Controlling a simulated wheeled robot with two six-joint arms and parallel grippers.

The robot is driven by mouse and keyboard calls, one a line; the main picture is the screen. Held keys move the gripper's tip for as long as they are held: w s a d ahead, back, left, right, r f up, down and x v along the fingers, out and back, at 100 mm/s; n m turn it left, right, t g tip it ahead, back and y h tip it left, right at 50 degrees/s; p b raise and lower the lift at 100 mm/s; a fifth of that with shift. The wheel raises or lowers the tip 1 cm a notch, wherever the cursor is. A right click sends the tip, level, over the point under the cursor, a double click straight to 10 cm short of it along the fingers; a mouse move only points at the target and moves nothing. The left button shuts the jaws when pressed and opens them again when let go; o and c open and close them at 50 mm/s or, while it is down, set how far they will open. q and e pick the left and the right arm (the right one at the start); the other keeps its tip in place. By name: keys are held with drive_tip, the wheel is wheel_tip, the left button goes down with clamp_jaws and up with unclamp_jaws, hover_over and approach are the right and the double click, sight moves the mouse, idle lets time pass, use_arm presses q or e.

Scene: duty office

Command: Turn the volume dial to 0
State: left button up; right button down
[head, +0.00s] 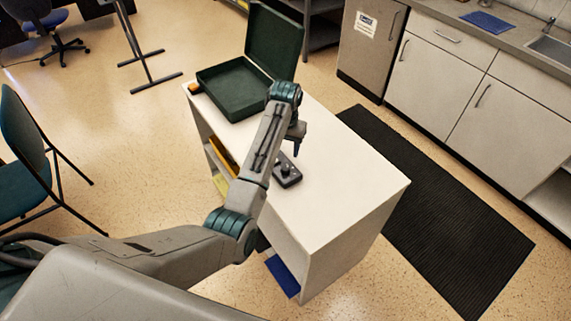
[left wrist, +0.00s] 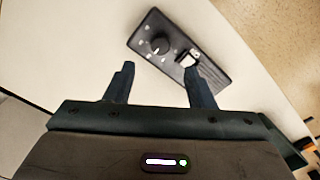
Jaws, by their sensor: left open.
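A small dark control box (head: 286,172) lies flat on the white cabinet top, and it also shows in the left wrist view (left wrist: 178,51). Its round black volume dial (left wrist: 160,45) has a pale pointer mark and small white marks around it. Beside the dial is a light-coloured switch or slider (left wrist: 186,59). The dial's exact setting is too small to read. My left gripper (head: 297,152) is above the box in the head view. In the left wrist view its two fingers (left wrist: 160,80) are apart, with nothing between them, and the dial is beyond their tips. My right gripper is not in view.
An open dark green case (head: 235,92) stands at the cabinet's far end, with a small orange object (head: 194,88) beside it. The white cabinet top (head: 345,185) is clear right of the box. A black mat (head: 430,205) lies on the floor to the right.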

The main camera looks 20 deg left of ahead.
sight(285, 168)
use_arm(q)
wheel_tip(285, 168, down, 9)
drive_tip(key=shift+r+p, duration=0.15)
drive_tip(key=shift+p, duration=0.5)
drive_tip(key=c, duration=1)
